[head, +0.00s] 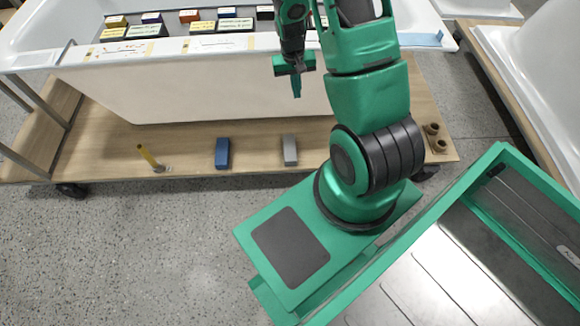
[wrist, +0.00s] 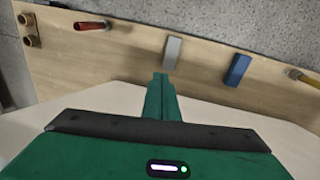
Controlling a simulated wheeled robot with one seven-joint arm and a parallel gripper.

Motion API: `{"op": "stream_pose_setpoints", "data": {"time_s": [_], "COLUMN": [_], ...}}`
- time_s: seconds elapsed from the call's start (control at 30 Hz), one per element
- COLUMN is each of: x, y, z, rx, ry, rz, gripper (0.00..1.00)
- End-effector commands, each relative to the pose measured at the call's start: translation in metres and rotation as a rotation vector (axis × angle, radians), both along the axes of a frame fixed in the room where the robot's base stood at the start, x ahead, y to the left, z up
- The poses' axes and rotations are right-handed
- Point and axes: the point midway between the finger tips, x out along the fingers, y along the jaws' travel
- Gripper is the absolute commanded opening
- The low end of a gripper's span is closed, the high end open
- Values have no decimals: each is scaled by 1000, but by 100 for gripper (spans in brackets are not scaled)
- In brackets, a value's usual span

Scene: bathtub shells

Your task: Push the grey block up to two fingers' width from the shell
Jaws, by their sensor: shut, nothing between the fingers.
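The grey block (head: 290,150) lies on the wooden board of the trolley, near its front edge, in the head view. It also shows in the wrist view (wrist: 172,53), just beyond my fingertips in the picture. The white shell (head: 200,85) stands on the same board behind the block, with a strip of bare wood between them. My gripper (head: 297,92) is shut and empty, pointing down in front of the shell wall and behind the block in the head view. In the wrist view my gripper (wrist: 160,78) shows its two green fingers together. I cannot tell its exact height above the board.
A blue block (head: 222,153) lies left of the grey one, and a yellow-handled tool (head: 150,157) farther left. Brown cylinders (head: 434,137) stand at the board's right end. A red-handled tool (wrist: 90,26) shows in the wrist view. Labelled blocks (head: 148,31) lie beyond the shell's rim.

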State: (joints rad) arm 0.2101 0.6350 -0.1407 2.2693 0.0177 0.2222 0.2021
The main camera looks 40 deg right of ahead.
Motion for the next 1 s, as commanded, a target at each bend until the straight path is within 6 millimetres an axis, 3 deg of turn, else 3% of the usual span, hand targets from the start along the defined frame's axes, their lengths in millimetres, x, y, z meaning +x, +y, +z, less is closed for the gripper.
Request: {"op": "stream_pose_setpoints", "data": {"time_s": [0.03,0.37,0.7,0.83,1.0], "x": [1,1,-38,-53,-63], "y": [2,20,51,60,67], "z": [-20,-149,-282,-313,-334], "rx": [5,35,80,92,100], "ry": [7,-4,-17,-23,-29], "rz": [1,-9,-43,-54,-65], "gripper": [0,0,0,0,0]}}
